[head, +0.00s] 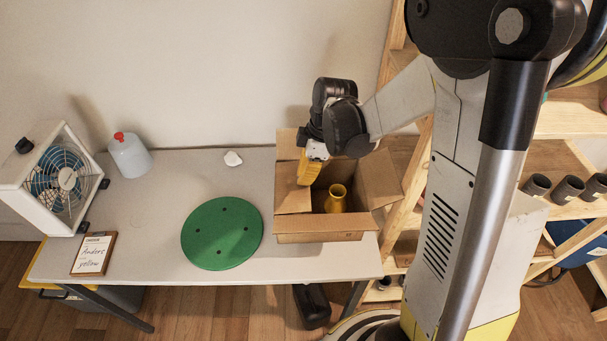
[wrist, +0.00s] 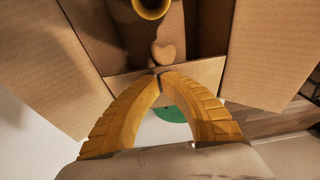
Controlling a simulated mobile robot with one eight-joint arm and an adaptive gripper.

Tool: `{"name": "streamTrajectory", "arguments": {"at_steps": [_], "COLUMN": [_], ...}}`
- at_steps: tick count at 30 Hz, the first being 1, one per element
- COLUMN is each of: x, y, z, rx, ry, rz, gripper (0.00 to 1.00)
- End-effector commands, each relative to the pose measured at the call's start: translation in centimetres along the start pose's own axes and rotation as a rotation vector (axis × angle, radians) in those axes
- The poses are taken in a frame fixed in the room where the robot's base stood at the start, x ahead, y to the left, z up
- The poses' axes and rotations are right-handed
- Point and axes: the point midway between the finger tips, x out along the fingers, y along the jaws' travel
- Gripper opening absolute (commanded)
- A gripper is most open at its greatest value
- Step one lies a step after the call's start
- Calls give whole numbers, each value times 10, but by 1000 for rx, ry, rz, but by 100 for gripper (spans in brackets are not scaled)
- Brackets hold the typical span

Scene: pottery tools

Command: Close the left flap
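The open cardboard box (head: 318,238) stands at the right end of the table with a yellow vase (head: 337,198) inside; the vase also shows at the top of the wrist view (wrist: 151,7). The left flap (head: 291,200) is on the box's left side; its exact tilt is hard to tell. My yellow gripper (head: 304,182) is over this flap. In the wrist view its fingertips (wrist: 159,74) meet with nothing visible between them, in front of the flap (wrist: 195,73). I cannot tell whether they touch it. The right flap (head: 380,180) is open outward.
A green disc (head: 222,233) lies left of the box. A wooden shelf (head: 565,165) with dark cups stands at the right.

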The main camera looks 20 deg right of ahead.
Motion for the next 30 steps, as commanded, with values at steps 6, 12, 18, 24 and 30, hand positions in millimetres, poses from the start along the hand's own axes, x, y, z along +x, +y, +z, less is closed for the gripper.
{"name": "streamTrajectory", "arguments": {"at_steps": [6, 12, 18, 24, 30], "x": [4, 20, 18, 15, 4], "y": [0, 0, 0, 0, 0], "z": [2, 9, 8, 8, 5], "rx": [0, 0, 0, 0, 0], "ry": [0, 0, -1, -1, -1], "rz": [0, 0, 0, 0, 0], "gripper": [0, 0, 0, 0, 0]}}
